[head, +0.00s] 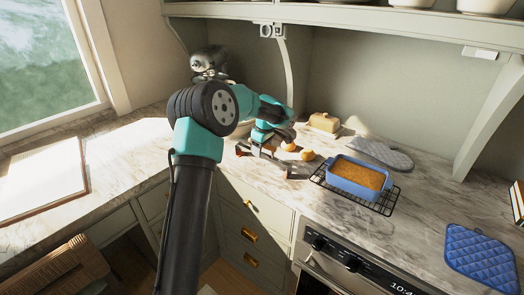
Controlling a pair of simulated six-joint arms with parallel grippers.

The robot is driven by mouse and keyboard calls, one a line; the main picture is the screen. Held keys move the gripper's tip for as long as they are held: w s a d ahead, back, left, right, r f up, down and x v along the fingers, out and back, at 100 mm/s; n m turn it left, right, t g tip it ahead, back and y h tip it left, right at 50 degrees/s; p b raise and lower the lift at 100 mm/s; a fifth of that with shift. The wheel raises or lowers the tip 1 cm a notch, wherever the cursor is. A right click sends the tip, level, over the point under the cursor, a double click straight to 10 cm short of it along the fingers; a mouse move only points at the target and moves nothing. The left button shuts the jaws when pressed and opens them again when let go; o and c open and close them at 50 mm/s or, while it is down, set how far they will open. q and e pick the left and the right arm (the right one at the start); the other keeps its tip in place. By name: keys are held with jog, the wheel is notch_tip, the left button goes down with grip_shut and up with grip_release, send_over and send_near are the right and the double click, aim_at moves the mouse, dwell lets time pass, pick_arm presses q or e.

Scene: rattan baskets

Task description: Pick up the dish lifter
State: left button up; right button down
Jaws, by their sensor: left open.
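My left gripper (264,159) is open, low over the marble counter, left of the blue baking dish (346,185). Its fingers are small and dark in the head view, with no held object visible between them. The dish holds an orange-brown filling and sits on a black wire rack (386,207). I cannot clearly make out a dish lifter; my left arm covers part of the counter. My right gripper is not in view.
Small brown round items (307,155) lie just right of the gripper. A butter dish (323,122) and grey oven mitt (381,153) lie behind. A blue pot holder (481,258) lies at right. A shelf (350,15) hangs above; the oven front (350,262) is below.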

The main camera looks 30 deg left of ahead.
pick_arm(q)
grip_shut()
dwell(0.5)
jog(key=shift+r, duration=0.1)
jog(key=shift+r, duration=2)
jog(key=s+d+r, duration=0.1)
jog(key=s+d, duration=0.8)
jog(key=s, duration=0.4)
jog(key=shift+d+r, duration=0.15)
